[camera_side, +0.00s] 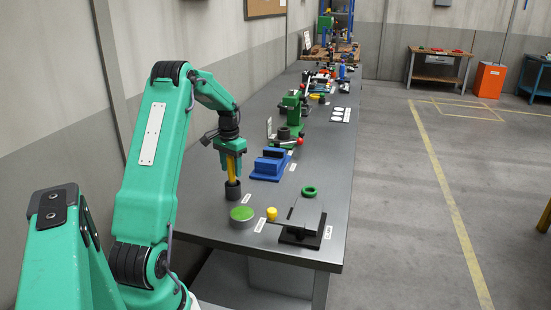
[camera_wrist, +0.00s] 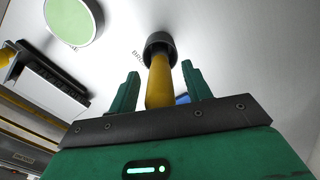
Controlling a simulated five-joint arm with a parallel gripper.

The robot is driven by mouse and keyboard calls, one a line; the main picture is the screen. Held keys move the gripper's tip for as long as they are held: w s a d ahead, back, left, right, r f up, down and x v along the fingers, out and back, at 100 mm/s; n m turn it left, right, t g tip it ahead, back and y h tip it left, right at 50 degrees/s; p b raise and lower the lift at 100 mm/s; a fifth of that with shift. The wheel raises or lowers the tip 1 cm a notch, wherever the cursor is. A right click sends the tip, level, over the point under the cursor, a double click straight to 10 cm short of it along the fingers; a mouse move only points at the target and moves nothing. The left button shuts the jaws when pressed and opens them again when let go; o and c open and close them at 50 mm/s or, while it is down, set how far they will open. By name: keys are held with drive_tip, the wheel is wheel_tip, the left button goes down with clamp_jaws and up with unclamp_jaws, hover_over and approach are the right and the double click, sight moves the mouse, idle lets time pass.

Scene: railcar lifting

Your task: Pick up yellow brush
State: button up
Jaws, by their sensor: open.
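The yellow brush (camera_side: 231,170) stands upright on the grey bench, with a dark round part (camera_side: 233,190) at its lower end. It also shows in the wrist view (camera_wrist: 160,82), where the yellow handle runs between the jaws toward the dark round end (camera_wrist: 159,46). My gripper (camera_side: 231,156) is above the bench with its green fingers down around the upper handle. In the wrist view my gripper (camera_wrist: 161,85) is open, with a finger on each side of the handle and gaps visible between handle and fingers.
A green-topped round disc (camera_side: 242,214) and a small yellow piece (camera_side: 272,213) are in front of the brush. A blue vise-like block (camera_side: 270,165) stands to its right. A dark stand with a grey plate (camera_side: 302,220) and a green ring (camera_side: 309,191) are farther right.

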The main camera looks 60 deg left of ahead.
drive_tip(key=shift+f, duration=0.4)
clamp_jaws()
drive_tip(key=c, duration=1.1)
unclamp_jaws()
drive_tip(key=shift+r, duration=0.1)
drive_tip(key=shift+o, duration=0.2)
drive_tip(key=shift+r, duration=4.95)
